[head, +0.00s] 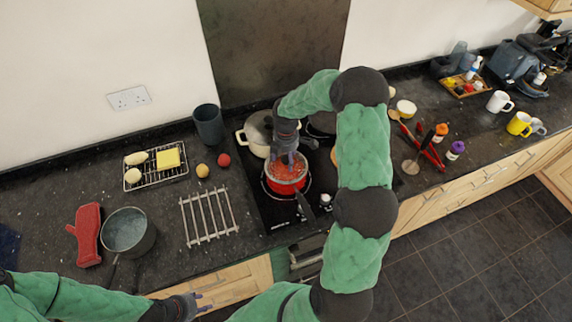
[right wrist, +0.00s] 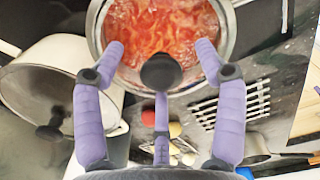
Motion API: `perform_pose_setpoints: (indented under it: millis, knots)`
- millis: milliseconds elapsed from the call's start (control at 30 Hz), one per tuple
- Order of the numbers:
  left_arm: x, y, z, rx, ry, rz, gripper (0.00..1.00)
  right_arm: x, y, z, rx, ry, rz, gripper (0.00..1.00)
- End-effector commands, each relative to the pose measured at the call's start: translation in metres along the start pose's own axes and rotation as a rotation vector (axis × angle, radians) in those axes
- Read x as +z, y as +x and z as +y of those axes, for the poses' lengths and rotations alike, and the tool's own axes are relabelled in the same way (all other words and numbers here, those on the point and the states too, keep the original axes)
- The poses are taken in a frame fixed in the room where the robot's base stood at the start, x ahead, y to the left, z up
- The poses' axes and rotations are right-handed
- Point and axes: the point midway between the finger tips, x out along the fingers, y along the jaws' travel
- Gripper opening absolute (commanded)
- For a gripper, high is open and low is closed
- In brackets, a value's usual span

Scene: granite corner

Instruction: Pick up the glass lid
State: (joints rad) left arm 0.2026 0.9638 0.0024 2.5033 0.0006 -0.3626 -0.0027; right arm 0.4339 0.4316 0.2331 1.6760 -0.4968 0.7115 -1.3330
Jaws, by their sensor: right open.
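A clear glass lid with a black knob (right wrist: 161,71) lies over the red pot (head: 284,187), and the red sauce shows through it. My right gripper (head: 290,157) is above this pot. In the right wrist view my right gripper (right wrist: 161,62) is open, with its purple fingers spread around the knob and nothing held. Whether the fingers touch the knob cannot be told. My left gripper (head: 196,304) is low at the left, over the counter's front edge, away from the pot; its finger state is unclear.
A cream pot (head: 255,141) with a lid stands close behind the red pot; it also shows in the right wrist view (right wrist: 112,92). A metal trivet (head: 210,217), a grey saucepan (head: 128,232) and a red mitt (head: 88,236) are to the left. Red tongs (head: 432,155) lie right.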

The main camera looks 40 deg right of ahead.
Motion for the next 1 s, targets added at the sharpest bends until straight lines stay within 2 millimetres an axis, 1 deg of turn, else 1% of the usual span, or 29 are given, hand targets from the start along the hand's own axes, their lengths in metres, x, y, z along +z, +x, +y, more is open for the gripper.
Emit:
perform_pose_setpoints:
  millis: [100,267,300,367,400,467,500,533,567,867,1000]
  knots:
    - [0.0,-0.0001,0.0,0.0,0.0,0.0,0.4,0.0003,0.0045,-0.0002,-0.001,0.0,0.0,0.72]
    - [0.0,-0.0001,0.0,0.0,0.0,0.0,0.4,0.0002,0.0043,-0.0001,0.0,0.001,0.0,0.72]
    - [0.0001,-0.0001,0.0,0.0,0.0,0.0,0.4,0.0002,0.0043,-0.0001,0.0,0.001,0.0,0.66]
    - [0.0001,-0.0001,0.0,0.0,0.0,0.0,0.4,0.0001,0.0042,-0.0001,0.0,0.001,0.0,0.49]
    - [0.0001,-0.0001,0.0,0.0,0.0,0.0,0.4,0.0001,0.0042,0.0,0.0,0.001,0.0,0.38]
    - [0.0001,-0.0001,0.0,0.0,0.0,0.0,0.4,0.0001,0.0042,0.0,0.0,0.001,0.0,0.21]
    - [0.0,-0.0001,0.0,0.0,0.0,0.0,0.4,0.0001,0.0043,-0.0001,0.0,0.001,0.0,0.1]
    - [0.0,-0.0001,0.0,0.0,0.0,0.0,0.4,0.0,0.0044,-0.0002,-0.001,0.001,0.0,0.01]
    - [0.0,0.0,0.0,0.0,0.0,0.0,0.4,0.0,0.0045,-0.0003,-0.001,0.001,0.0,0.0]
    - [0.0001,0.0001,-0.0001,0.0,0.0,0.0,0.4,-0.0003,0.0047,-0.0011,-0.003,0.0,0.0,0.0]
    - [0.0001,0.0008,-0.0003,0.0,0.0,0.0,0.4,-0.0004,-0.0009,-0.0008,-0.002,0.001,0.001,0.0]
